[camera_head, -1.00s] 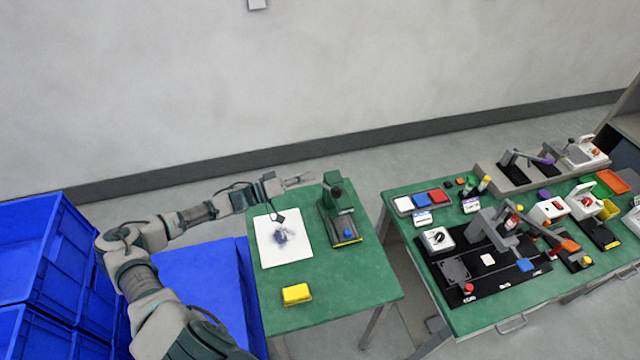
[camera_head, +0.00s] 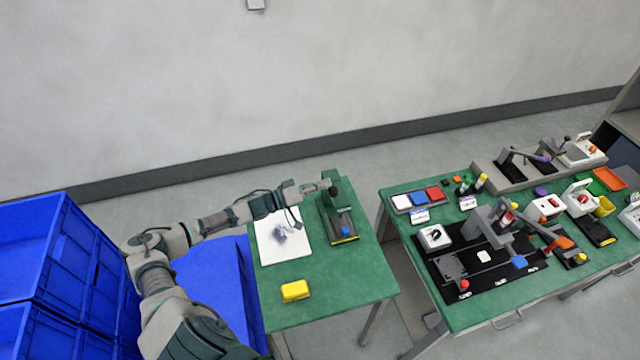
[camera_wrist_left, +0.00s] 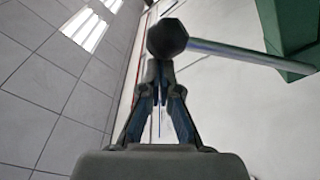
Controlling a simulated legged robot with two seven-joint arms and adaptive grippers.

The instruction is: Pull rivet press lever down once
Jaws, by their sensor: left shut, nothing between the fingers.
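The rivet press (camera_head: 341,222) is a narrow green machine with a dark base, standing at the back right of the small green table. Its lever is a silver rod (camera_wrist_left: 235,51) with a dark knob (camera_wrist_left: 167,38) in the left wrist view; the rod runs right to the green press body (camera_wrist_left: 285,25). My left gripper (camera_head: 322,186) is shut and empty, at the upper part of the press. In the wrist view its closed fingertips (camera_wrist_left: 160,66) lie just below the knob, which partly covers them. I cannot tell whether they touch. My right gripper is not in view.
A white sheet with a dark smudge (camera_head: 292,251) and a yellow block (camera_head: 295,291) are on the small table (camera_head: 340,290). Blue crates (camera_head: 50,255) stand left. A crowded second table (camera_head: 460,318) stands right, past a gap.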

